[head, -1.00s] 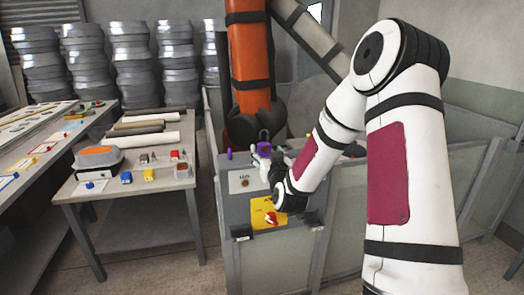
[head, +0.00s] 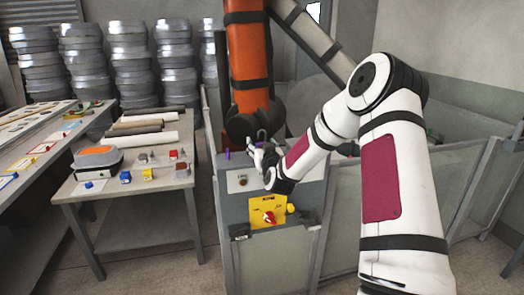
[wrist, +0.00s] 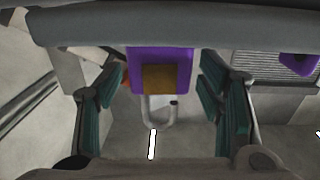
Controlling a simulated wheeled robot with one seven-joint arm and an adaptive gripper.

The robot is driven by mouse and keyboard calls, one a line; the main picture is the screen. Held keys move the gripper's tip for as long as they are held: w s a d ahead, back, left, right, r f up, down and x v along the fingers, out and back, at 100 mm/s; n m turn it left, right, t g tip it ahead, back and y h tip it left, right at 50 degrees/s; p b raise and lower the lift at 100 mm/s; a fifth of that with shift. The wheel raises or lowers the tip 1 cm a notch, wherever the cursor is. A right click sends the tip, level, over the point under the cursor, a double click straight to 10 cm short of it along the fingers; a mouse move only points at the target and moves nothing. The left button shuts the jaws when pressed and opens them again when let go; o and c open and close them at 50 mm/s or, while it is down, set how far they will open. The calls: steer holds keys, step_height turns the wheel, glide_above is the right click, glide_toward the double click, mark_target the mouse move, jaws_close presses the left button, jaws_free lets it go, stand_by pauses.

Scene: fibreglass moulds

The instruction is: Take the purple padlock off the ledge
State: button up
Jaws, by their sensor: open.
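The purple padlock (wrist: 160,58) shows at the top middle of the wrist view, with a brownish-gold panel on its body and its grey shackle pointing down in the picture. My gripper (wrist: 160,86) is open, with one green-padded finger on each side of the padlock and visible gaps between. I cannot tell how deep the padlock sits between the fingers. In the head view my gripper (head: 259,154) is over the top ledge of the grey control post (head: 232,205) and hides the padlock.
A second purple thing (head: 227,154) stands on the ledge left of my gripper; a purple thing (wrist: 300,65) also shows at the right of the wrist view. An orange arm (head: 248,70) stands close behind. A yellow panel with a red switch (head: 268,217) is below. A table (head: 120,190) stands left.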

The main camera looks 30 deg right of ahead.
steer(key=c, duration=1.4)
steer(key=shift+o, duration=0.2)
steer(key=shift+r, duration=0.2)
